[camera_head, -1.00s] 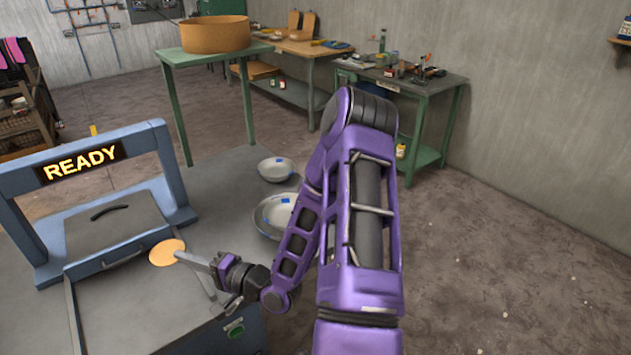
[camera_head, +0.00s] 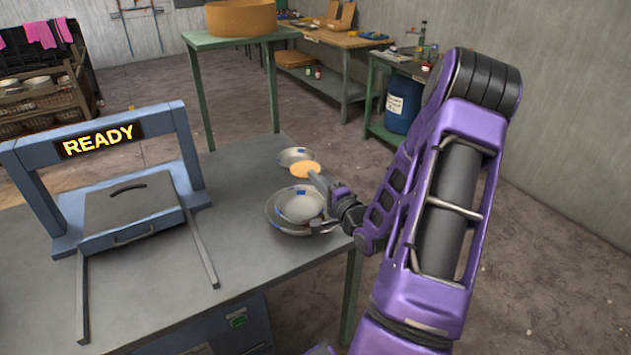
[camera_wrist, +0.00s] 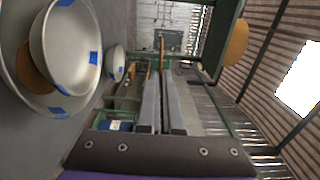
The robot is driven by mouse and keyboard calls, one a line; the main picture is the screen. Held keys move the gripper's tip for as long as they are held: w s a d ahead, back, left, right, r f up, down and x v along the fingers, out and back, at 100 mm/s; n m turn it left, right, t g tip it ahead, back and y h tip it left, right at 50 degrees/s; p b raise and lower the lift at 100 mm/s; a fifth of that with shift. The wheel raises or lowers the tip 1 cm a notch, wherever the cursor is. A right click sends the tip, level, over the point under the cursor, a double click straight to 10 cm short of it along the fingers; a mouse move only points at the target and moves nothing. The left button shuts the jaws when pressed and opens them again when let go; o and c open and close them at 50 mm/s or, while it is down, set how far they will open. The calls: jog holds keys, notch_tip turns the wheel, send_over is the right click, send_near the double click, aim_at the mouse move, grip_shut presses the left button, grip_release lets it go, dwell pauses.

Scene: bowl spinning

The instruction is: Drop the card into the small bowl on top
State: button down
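A round orange card (camera_head: 306,169) is held by my gripper (camera_head: 316,178); in the wrist view the card (camera_wrist: 161,48) shows nearly edge-on beyond the fingers (camera_wrist: 161,75). A small pale bowl with blue marks (camera_head: 300,207) sits on top of a larger bowl (camera_head: 274,221) near the table's right edge. They also show at left in the wrist view, as the small bowl (camera_wrist: 67,50) and the larger bowl (camera_wrist: 50,108). A brown disc-like patch (camera_wrist: 36,72) shows between them. In the head view the card appears above the stack's far side; its height is unclear.
Another bowl (camera_head: 290,157) stands behind the stack. A blue frame with a READY sign (camera_head: 98,138) and a lidded box (camera_head: 130,205) stand on the grey table (camera_head: 240,245) at left. A green table (camera_head: 235,39) with a wooden drum (camera_head: 240,17) stands behind.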

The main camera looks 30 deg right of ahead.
jog(key=shift+d+f+b, duration=0.1)
jog(key=shift+f+b, duration=2.25)
jog(key=shift+f, duration=0.65)
jog(key=c, duration=1)
grip_release()
jog(key=s+a, duration=0.1)
jog(key=s, duration=1.6)
jog(key=shift+s, duration=0.25)
